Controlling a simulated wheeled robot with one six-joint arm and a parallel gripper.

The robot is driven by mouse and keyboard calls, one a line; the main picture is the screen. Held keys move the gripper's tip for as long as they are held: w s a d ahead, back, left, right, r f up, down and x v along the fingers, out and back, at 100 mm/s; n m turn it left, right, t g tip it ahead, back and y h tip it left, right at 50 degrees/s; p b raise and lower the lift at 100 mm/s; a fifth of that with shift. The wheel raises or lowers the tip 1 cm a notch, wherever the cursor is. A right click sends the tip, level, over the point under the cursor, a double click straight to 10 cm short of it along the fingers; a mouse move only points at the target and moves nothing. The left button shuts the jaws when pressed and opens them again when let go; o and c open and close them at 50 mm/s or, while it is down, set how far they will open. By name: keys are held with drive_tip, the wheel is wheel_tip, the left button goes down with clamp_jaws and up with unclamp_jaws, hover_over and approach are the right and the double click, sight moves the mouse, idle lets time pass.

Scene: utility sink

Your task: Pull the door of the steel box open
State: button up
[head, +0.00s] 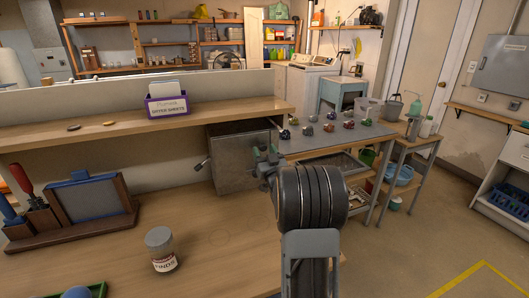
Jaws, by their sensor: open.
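The steel box (236,166) is a grey metal box on the wooden bench, below the right end of the raised shelf. A broad grey face is turned toward me, and its top edge is dark. A small handle-like piece (203,163) sticks out at its left edge. I cannot tell clearly whether the door is fully shut or slightly ajar. My gripper (264,155), with greenish fingers, is open at the right side of the box in the picture. My arm hides what lies behind it, and I cannot tell whether the fingers touch the box.
A lidded jar (161,250) stands on the bench, with a framed panel in a wooden stand (95,200) at left. The raised shelf (140,122) holds a purple-framed box (167,105). A grey table (335,139) with several small objects is at right. Open floor lies further right.

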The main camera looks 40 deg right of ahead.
drive_tip(key=shift+c, duration=0.4)
clamp_jaws()
